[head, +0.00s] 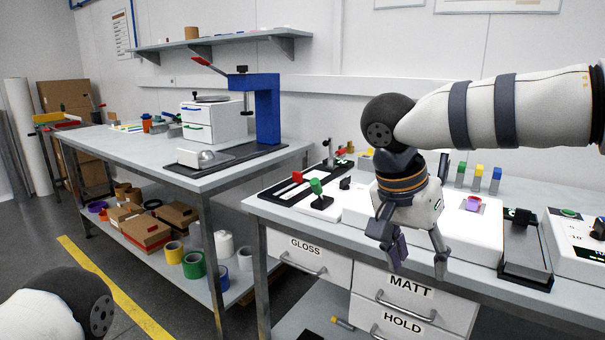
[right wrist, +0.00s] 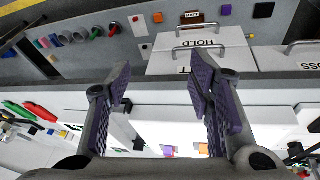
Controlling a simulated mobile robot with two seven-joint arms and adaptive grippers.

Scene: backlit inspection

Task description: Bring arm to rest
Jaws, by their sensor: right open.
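My right gripper (head: 419,262) hangs from the raised right arm, fingers pointing down, in front of the near bench's front edge and by the drawer marked MATT (head: 450,300). Its two fingers are apart with nothing between them. In the right wrist view the open right gripper (right wrist: 162,88) shows its ridged purple pads, with the bench edge behind. Only a rounded joint of my left arm shows at the lower left of the head view; my left gripper is out of view.
The near bench (head: 262,204) carries a light panel with a purple piece (head: 473,203), colored blocks and black fixtures. A drawer marked GLOSS (head: 310,262) is at left. A second bench (head: 130,147) holds a blue press (head: 268,105). Yellow tape (head: 110,285) marks the floor.

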